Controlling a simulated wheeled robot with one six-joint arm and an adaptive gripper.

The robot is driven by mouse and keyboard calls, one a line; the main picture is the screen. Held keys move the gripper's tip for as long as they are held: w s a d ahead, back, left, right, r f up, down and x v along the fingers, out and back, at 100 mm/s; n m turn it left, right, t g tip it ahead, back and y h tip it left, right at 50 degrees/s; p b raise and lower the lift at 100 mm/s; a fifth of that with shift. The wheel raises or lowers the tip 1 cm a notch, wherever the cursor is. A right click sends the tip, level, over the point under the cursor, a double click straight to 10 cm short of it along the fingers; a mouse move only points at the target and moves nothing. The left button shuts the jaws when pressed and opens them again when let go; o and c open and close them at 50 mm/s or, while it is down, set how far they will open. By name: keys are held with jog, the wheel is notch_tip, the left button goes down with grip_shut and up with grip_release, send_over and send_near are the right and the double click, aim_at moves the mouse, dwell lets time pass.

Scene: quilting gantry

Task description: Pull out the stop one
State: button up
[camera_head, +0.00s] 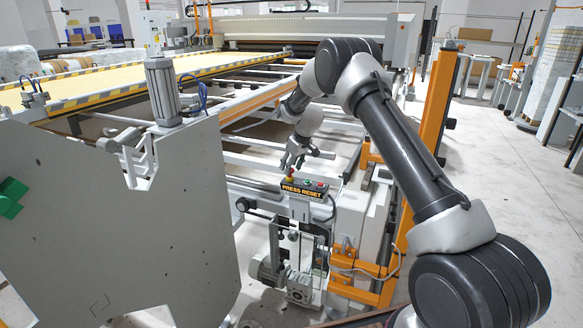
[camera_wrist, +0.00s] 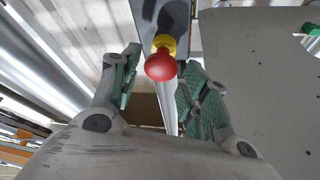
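The red mushroom-shaped stop button (camera_wrist: 160,66) on its yellow collar (camera_wrist: 165,43) shows in the wrist view, between the two green-padded fingers of my gripper (camera_wrist: 161,75). The fingers are spread, with a visible gap on each side of the red head. In the head view my gripper (camera_head: 292,160) points down just above the red button (camera_head: 290,173) at the left end of a small control box labelled PRESS RESET (camera_head: 303,189). The fingers partly cover that spot, so contact is hard to judge there.
More small buttons (camera_head: 320,184), one of them red, sit on the box to the right. A large grey plate (camera_head: 120,220) stands to the left. An orange post (camera_head: 434,105) rises to the right, and gantry rails (camera_head: 255,105) lie behind.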

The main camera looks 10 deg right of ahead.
dwell(0.3)
jog(key=v, duration=1.2)
jog(key=shift+w, duration=0.1)
